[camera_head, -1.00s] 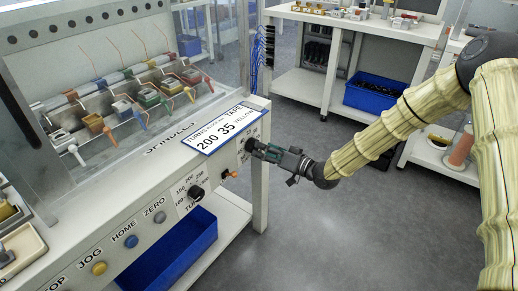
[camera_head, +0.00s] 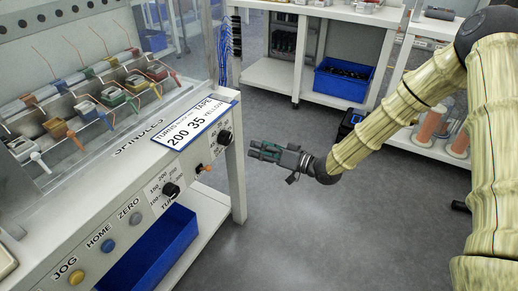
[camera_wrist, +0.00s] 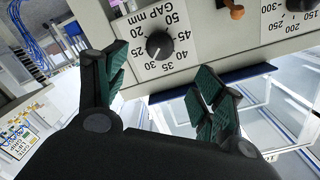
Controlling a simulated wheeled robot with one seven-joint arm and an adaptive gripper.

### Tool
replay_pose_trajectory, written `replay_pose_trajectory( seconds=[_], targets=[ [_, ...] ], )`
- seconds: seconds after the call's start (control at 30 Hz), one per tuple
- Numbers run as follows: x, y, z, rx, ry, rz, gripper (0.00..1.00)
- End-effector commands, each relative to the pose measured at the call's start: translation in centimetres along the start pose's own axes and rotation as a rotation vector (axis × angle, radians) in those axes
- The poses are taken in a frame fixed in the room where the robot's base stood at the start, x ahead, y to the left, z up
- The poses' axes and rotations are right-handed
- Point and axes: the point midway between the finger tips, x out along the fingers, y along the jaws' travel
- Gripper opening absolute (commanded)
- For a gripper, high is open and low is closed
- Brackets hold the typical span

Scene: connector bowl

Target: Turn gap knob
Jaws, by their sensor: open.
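The gap knob is a round black dial on the white front panel, at the right end in the head view (camera_head: 224,138). In the wrist view the gap knob (camera_wrist: 159,45) sits beside the "GAP mm" scale, its white mark pointing roughly toward the 30–35 side; the exact value is unclear. My gripper (camera_head: 254,151) is open and empty, to the right of the knob with clear air between them. In the wrist view my gripper's fingers (camera_wrist: 165,78) stand spread to the left and lower right of the knob, not touching it.
An orange toggle (camera_head: 203,168) and the black TURNS knob (camera_head: 171,190) lie left along the panel. A label card (camera_head: 195,125) reads 200, 35, yellow. A blue bin (camera_head: 150,250) sits below.

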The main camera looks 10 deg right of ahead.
Motion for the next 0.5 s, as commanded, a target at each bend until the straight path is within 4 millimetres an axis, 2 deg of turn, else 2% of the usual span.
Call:
replay_pose_trajectory(
  seconds=[0.17,0.33,0.5],
  targets=[
    [0.3,0.5,0.8,-0.056,0.006,-0.002,0.69],
    [1.0,1.1,1.7,-0.215,0.02,-0.006,0.69],
    [1.5,1.2,1.8,-0.405,0.033,-0.01,0.69]
  ],
)
